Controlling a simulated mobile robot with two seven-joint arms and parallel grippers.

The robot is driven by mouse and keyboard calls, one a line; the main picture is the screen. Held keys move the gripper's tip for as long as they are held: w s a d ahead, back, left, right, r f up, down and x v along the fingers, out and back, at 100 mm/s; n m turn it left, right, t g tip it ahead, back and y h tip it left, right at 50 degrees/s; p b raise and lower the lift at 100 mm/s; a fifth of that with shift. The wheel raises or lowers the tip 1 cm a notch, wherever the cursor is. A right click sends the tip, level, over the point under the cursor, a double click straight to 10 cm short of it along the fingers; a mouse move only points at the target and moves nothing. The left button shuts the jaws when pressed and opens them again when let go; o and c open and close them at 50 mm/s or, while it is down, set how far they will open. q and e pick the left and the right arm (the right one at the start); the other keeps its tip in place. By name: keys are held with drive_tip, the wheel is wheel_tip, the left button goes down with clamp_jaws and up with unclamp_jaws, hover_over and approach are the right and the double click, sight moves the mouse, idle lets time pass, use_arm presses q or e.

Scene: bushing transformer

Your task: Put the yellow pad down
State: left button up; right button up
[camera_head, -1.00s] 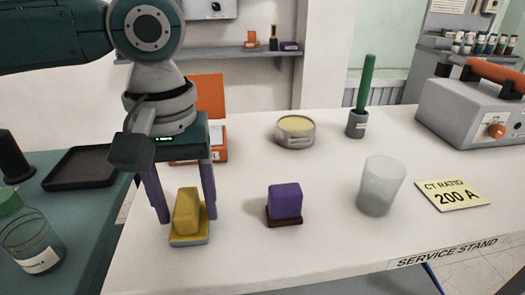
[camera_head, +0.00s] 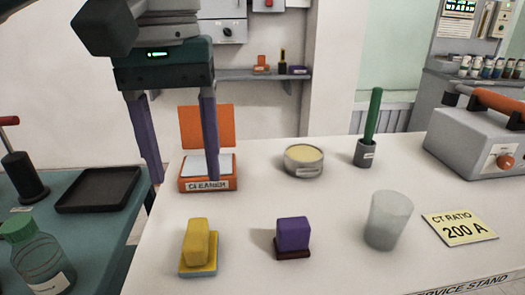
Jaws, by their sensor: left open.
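The yellow pad (camera_head: 199,243) rests on the white table at the front left, on a light blue base with a yellow rim. My left gripper (camera_head: 186,185) is open and empty, raised above and behind the pad, apart from it. Its two purple fingers point down; the right finger overlaps the orange box labelled CLEANER (camera_head: 208,183) in the picture. My right gripper is not in view.
A purple pad (camera_head: 293,233) stands right of the yellow one. A frosted cup (camera_head: 388,220), a round tin (camera_head: 304,161), a green-handled tool in a grey holder (camera_head: 366,152) and a yellow CT RATIO card (camera_head: 459,228) stand further right. A green-capped bottle (camera_head: 35,262) and black tray (camera_head: 98,190) are left.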

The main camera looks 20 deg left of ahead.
use_arm(q)
drive_tip(key=s+d+f+m+t+h, duration=0.25)
drive_tip(key=s+d+f+m, duration=0.4)
drive_tip(key=d+f, duration=0.35)
drive_tip(key=s+a+f+m+t+y, duration=0.1)
drive_tip(key=s+a+f+y, duration=0.1)
drive_tip(key=s+a, duration=0.5)
drive_tip(key=shift+s+f, duration=0.2)
drive_tip(key=shift+s, duration=1)
drive_tip(key=shift+a+m, duration=0.1)
drive_tip(key=shift+m, duration=0.15)
